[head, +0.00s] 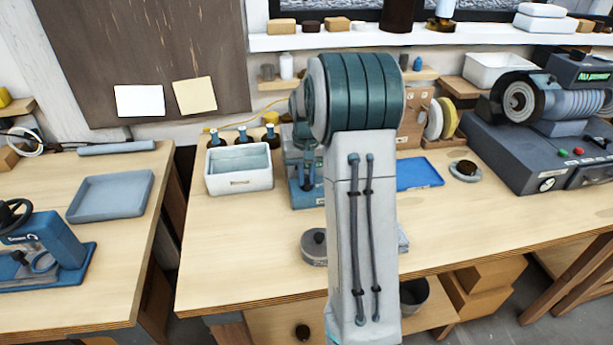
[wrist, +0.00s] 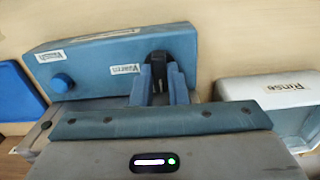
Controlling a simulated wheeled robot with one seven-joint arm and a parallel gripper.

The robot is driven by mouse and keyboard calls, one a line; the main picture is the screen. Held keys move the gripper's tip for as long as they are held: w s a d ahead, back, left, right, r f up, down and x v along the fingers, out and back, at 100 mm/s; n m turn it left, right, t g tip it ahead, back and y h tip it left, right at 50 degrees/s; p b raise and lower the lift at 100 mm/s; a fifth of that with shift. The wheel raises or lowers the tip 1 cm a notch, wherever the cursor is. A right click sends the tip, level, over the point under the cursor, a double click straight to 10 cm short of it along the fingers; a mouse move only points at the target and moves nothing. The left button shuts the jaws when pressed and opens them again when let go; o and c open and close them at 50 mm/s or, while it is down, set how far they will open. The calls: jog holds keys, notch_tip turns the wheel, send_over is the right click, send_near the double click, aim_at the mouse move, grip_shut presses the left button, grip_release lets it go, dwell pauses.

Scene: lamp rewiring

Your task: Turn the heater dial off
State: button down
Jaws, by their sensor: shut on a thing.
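A blue-grey box (wrist: 95,50) with a sloped face shows in the wrist view. It has two small white labels whose words I cannot read surely. A black dial (wrist: 159,58) sits near the right end of its face. A round blue knob (wrist: 62,83) sits at the left end. My gripper (wrist: 160,70) has its two blue fingers on either side of the black dial and is shut on it. The dial's pointer and setting are hidden.
A white tray (wrist: 265,92) labelled Rinse stands right of the box in the wrist view, near my gripper. A blue tray (wrist: 18,95) lies at left. Brown bottles (head: 242,134) stand behind the white tray in the head view. The bench front (head: 235,275) is clear.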

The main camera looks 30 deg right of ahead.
aim_at(306, 179)
jog(key=shift+w+r+n, duration=0.15)
jog(key=shift+n, duration=0.15)
jog(key=c, duration=1.4)
grip_release()
jog(key=shift+c, duration=0.2)
notch_tip(306, 179, up, 14)
jog(key=shift+b, duration=0.35)
jog(key=shift+a+f, duration=0.1)
jog(key=shift+f, duration=0.1)
jog(key=s+a+n+t, duration=0.2)
jog(key=s+a, duration=0.9)
jog(key=s, duration=0.2)
jog(key=s+a+f, duration=0.2)
jog(key=s, duration=0.4)
jog(key=s+a+f+n+t, duration=0.1)
jog(key=s+a+f, duration=0.2)
jog(key=s, duration=0.4)
jog(key=shift+a+f, duration=0.15)
jog(key=shift+f, duration=0.15)
